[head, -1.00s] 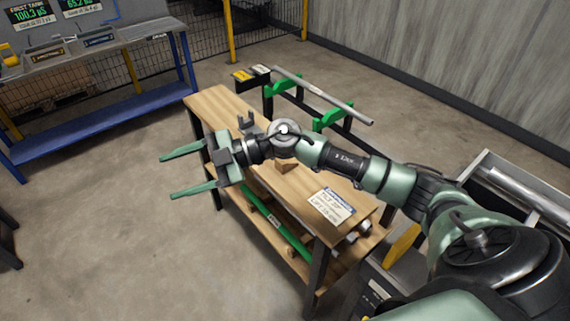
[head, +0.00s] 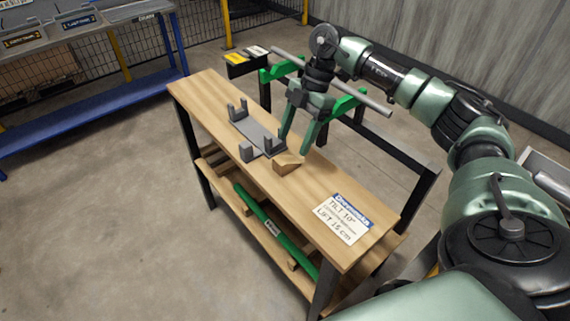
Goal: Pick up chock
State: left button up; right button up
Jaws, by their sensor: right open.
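The chock (head: 287,165) is a small wooden wedge on the wooden bench top, beside a grey cradle with upright posts (head: 257,134). My right gripper (head: 297,146) points down from above, its two green fingers spread apart with nothing seen between them. The fingertips are just behind and above the chock in the picture. I cannot tell whether a finger touches it. My left gripper is not in view.
The wooden bench (head: 225,96) has a lower shelf with a green bar (head: 265,220). A printed sign (head: 343,217) lies at its near end. Behind it, a grey rod (head: 330,80) rests on green supports. A blue table (head: 100,105) stands at the left.

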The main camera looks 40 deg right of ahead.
aim_at(285, 159)
jog(key=shift+w+a+f, duration=0.1)
jog(key=shift+w+f, duration=0.05)
jog(key=shift+f, duration=0.45)
jog(key=shift+w+f, duration=0.1)
jog(key=shift+f, duration=0.45)
jog(key=x, duration=0.2)
jog(key=p+x, duration=0.1)
jog(key=x, duration=0.2)
jog(key=shift+w+a+f, duration=0.1)
jog(key=shift+w+a, duration=0.1)
jog(key=shift+w, duration=0.05)
jog(key=shift+a+f, duration=0.1)
jog(key=shift+f, duration=0.3)
grip_shut()
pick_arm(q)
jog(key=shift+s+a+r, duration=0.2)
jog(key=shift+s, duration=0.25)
